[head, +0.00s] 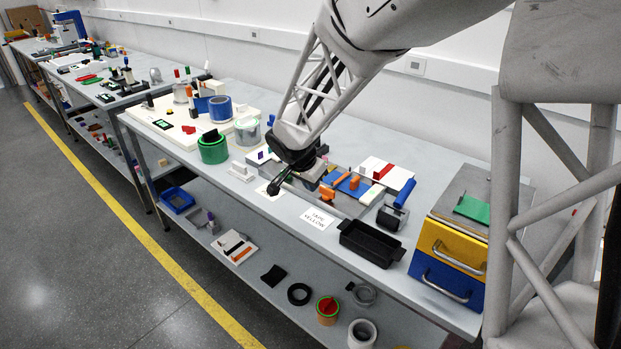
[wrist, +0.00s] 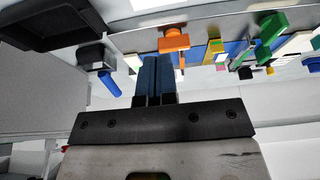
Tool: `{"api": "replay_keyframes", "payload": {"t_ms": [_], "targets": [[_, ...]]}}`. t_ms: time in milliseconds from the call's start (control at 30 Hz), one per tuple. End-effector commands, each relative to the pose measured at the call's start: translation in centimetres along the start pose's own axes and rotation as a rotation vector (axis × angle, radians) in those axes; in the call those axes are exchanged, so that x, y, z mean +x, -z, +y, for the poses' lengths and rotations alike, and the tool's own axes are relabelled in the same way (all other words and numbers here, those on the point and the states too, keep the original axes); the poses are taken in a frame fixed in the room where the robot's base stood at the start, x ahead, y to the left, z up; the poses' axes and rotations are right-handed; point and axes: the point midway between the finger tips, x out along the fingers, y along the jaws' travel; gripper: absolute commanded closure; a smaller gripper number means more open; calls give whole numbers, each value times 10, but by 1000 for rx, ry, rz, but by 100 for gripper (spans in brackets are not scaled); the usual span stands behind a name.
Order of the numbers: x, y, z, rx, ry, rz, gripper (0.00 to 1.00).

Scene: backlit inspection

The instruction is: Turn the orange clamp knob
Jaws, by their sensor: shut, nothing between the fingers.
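The orange clamp knob (wrist: 174,41) shows in the wrist view just past my fingertips, with a narrower orange stem below its wide top. In the head view, an orange piece (head: 327,193) that looks like the same knob stands at the front of a blue plate (head: 345,184). My gripper (head: 273,188) is over the bench to the left of it in the head view. In the wrist view my gripper (wrist: 155,62) has its two dark blue fingers together, empty. The fingers point towards the knob; I cannot tell whether they touch it.
A black tray (head: 371,243) and a blue-handled tool (head: 397,206) lie to the right. A second orange piece (head: 354,182) is close behind the first. A white "TAPE YELLOW" card (head: 319,218) lies in front.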

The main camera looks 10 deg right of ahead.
Motion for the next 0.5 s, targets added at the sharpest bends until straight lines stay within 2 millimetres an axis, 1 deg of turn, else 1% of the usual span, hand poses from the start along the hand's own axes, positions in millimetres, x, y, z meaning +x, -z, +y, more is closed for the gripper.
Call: {"api": "replay_keyframes", "payload": {"t_ms": [200, 500], "targets": [[28, 0, 0, 0, -2, -1, 100], [65, 0, 0, 1, -1, -1, 100]]}}
